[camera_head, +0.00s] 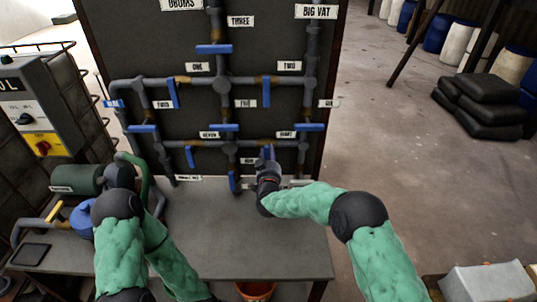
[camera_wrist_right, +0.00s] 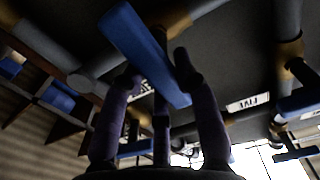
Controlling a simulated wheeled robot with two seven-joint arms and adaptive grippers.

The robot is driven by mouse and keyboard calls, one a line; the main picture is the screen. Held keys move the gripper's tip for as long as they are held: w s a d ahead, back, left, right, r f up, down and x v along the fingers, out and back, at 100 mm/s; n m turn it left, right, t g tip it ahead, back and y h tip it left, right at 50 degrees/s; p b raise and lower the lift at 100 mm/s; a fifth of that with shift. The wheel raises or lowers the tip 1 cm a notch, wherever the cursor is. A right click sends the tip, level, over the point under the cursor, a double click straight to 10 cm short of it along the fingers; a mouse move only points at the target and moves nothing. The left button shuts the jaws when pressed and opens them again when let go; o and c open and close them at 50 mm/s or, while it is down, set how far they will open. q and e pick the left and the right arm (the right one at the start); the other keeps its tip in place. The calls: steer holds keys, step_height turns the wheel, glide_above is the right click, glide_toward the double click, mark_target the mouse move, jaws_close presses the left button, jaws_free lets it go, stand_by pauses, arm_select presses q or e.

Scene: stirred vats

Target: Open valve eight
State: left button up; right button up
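The label that appears to read EIGHT (camera_head: 285,134) is small and blurred on the dark pipe board. Below it and a little left, a blue lever handle (camera_head: 268,151) hangs crosswise on the lower horizontal pipe. My right gripper (camera_head: 268,163) is at this handle and hides its lower part. In the right wrist view, the fingers (camera_wrist_right: 160,105) are apart, with the blue handle (camera_wrist_right: 143,48) slanting between and beyond them. I cannot tell whether either finger touches it. My left forearm runs down out of the bottom edge; its gripper is not in view.
Other blue levers sit close by, such as one right (camera_head: 311,127) and one left (camera_head: 225,127). A grey table (camera_head: 250,240) stands below the board. A green motor-like unit (camera_head: 77,178) and a control box (camera_head: 35,110) stand left.

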jaws_close()
steer(key=n, duration=0.2)
steer(key=n+p, duration=0.1)
steer(key=shift+a+r+n, duration=0.1)
steer(key=shift+a+n, duration=0.2)
steer(key=shift+n, duration=0.1)
steer(key=n, duration=0.1)
steer(key=n+p, duration=0.1)
steer(key=n, duration=0.1)
steer(key=n+p, duration=0.1)
steer(key=n, duration=0.1)
steer(key=shift+a, duration=0.35)
steer(key=shift+a+f+n+p, duration=0.2)
steer(key=shift+n+p, duration=0.25)
steer(key=shift+n, duration=1.1)
steer(key=shift+a+f+n+p, duration=0.15)
steer(key=shift+n+p, duration=0.35)
steer(key=shift+n, duration=1)
steer(key=shift+a+f+n+p, duration=0.1)
steer(key=shift+f+n+p, duration=0.25)
steer(key=shift+n, duration=1.2)
